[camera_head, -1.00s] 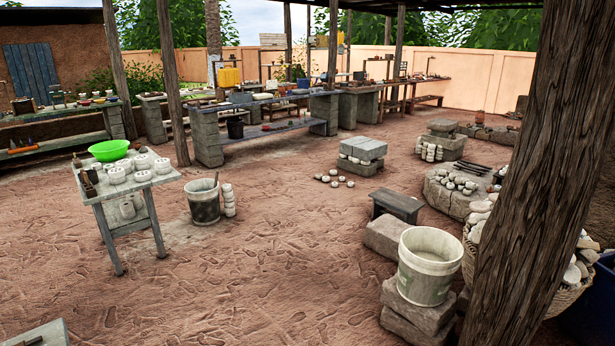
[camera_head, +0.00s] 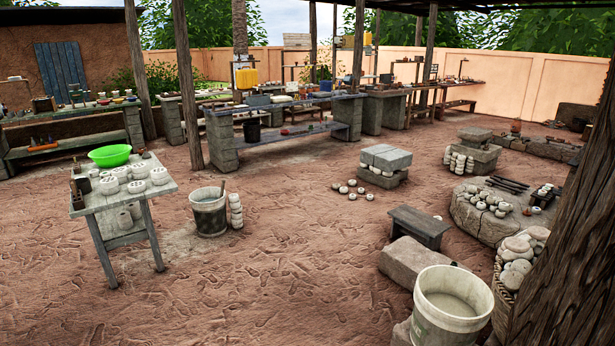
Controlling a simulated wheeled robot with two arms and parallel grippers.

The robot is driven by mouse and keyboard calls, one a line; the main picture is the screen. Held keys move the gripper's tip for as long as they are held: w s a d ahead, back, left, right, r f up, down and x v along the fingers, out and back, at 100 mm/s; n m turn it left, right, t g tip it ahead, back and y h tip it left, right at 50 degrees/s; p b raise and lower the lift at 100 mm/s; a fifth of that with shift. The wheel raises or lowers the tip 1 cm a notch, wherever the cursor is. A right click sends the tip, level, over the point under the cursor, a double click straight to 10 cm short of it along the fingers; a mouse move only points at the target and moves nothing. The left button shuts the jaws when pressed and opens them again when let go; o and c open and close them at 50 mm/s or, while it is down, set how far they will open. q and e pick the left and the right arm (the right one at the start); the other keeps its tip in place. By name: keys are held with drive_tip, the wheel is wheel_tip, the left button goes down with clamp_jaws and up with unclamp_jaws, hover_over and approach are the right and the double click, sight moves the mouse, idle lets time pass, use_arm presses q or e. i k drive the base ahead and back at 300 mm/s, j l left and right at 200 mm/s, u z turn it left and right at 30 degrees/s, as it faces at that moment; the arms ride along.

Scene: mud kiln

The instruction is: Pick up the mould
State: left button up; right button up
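Several white round pieces that look like moulds stand on a small wooden table (camera_head: 104,202) at the left, among them a white mould (camera_head: 159,176) near its right edge. I cannot tell which one the task means. More white pieces sit on the table's lower shelf. Similar white round pieces (camera_head: 236,211) are stacked on the ground beside a grey bucket (camera_head: 208,214), and others (camera_head: 352,190) lie by a stack of blocks. Neither of my grippers is in view.
A green bowl (camera_head: 110,155) sits on the small table. A large bucket (camera_head: 452,308), a low stool (camera_head: 419,227) and stone blocks stand at the right. A wooden post (camera_head: 572,260) blocks the right edge. The dirt floor (camera_head: 270,285) ahead is clear.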

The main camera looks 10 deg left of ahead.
sight(94, 173)
drive_tip(key=i+j+u, duration=0.2)
drive_tip(key=i+u, duration=0.7)
drive_tip(key=i, duration=0.2)
drive_tip(key=i+l+u, duration=0.2)
drive_tip(key=i+u, duration=0.25)
drive_tip(key=i, duration=0.1)
